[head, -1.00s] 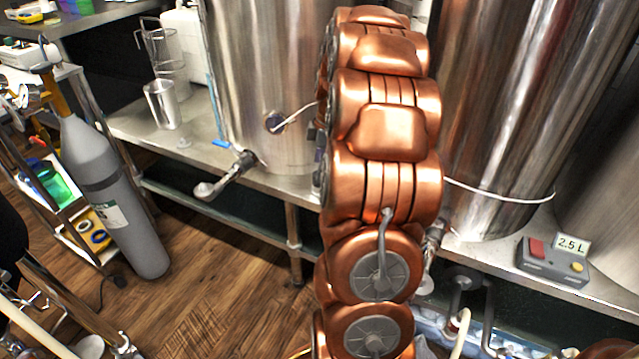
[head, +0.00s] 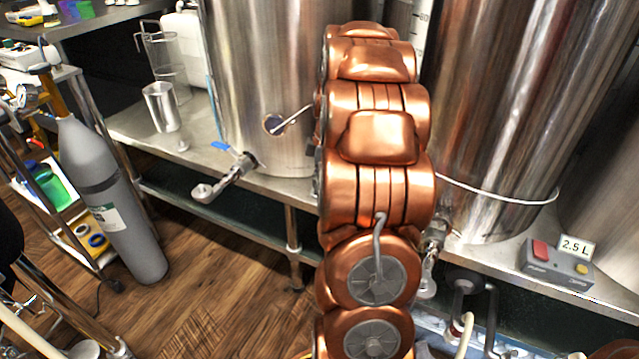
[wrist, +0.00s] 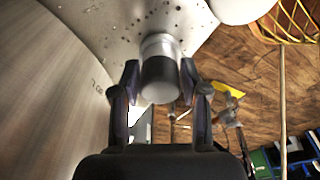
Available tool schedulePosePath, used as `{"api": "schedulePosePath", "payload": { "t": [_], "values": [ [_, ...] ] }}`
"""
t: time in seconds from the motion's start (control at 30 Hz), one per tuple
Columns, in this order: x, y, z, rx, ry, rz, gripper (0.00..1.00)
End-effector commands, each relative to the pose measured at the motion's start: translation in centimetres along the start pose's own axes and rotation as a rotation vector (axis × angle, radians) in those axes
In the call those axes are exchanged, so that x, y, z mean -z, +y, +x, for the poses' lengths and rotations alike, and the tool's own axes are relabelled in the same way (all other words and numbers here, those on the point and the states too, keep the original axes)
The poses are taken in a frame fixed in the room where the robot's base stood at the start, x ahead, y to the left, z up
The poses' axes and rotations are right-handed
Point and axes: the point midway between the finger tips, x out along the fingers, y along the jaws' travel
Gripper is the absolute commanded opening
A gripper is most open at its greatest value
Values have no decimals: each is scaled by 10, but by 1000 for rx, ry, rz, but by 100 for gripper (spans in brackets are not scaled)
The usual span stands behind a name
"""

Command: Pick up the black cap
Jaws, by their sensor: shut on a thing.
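The black cap (wrist: 160,73) shows in the wrist view as a short dark cylinder with a paler grey part above it and a light round face below. It is between the two dark fingers of my gripper (wrist: 160,80), which is shut on it. The cap is close to a pale speckled surface (wrist: 110,22); I cannot tell whether they touch. In the head view my copper-coloured arm hides the gripper and the cap.
Large steel tanks (head: 262,90) stand on a metal bench, with a valve (head: 228,178) sticking out in front. A steel cup (head: 162,107) stands at left, and a grey gas cylinder (head: 105,200) on the floor. A 2.5 L control box (head: 553,265) sits at right.

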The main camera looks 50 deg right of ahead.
Motion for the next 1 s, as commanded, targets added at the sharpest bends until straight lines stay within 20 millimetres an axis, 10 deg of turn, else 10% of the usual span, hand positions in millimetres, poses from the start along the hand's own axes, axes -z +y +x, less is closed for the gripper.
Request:
{"api": "schedulePosePath", "payload": {
  "t": [0.17, 1.0],
  "values": [
    [0, 0, 0, 0, 0, 0, 7],
    [11, -9, -35, 0, 1, -1, 7]
  ]
}}
